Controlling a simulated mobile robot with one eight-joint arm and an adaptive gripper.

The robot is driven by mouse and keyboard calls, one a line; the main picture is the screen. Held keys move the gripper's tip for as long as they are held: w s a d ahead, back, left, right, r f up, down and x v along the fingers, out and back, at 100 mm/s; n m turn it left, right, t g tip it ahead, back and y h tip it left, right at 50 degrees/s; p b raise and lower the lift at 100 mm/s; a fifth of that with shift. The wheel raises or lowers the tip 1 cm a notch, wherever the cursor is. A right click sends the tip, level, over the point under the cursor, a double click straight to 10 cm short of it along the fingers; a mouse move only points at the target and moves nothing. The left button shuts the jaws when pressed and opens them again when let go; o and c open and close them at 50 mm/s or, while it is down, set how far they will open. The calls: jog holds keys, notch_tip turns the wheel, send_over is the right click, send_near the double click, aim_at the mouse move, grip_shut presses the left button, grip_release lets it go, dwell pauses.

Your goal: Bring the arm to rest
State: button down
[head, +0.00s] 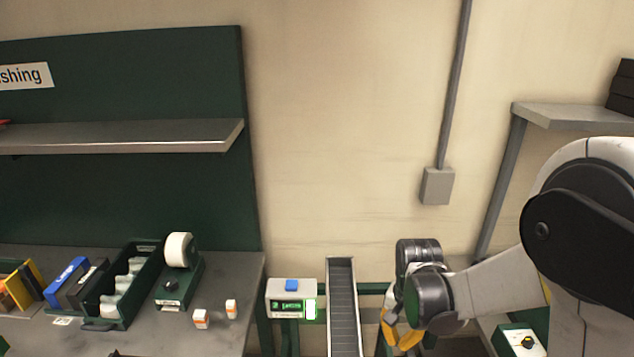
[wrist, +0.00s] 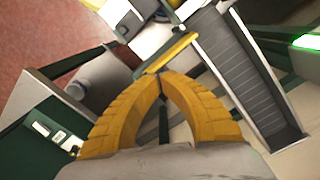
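My gripper (head: 401,343) hangs at the lower right of the head view, fingers pointing down, just right of the conveyor chute. In the wrist view its two yellow fingers (wrist: 161,75) curve together and their tips meet. The gap behind the tips shows only floor and dark bars, so it is shut and empty. My arm is bent, reaching in from the right edge of the head view.
A ribbed chute (head: 342,305) stands left of my gripper, beside a box with a blue button (head: 291,285). Small orange-and-white boxes (head: 201,319), a bottle crate (head: 124,292) and a tape dispenser (head: 179,284) stand on the left bench. A grey shelf (head: 565,116) is at right.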

jog(key=shift+r, duration=0.65)
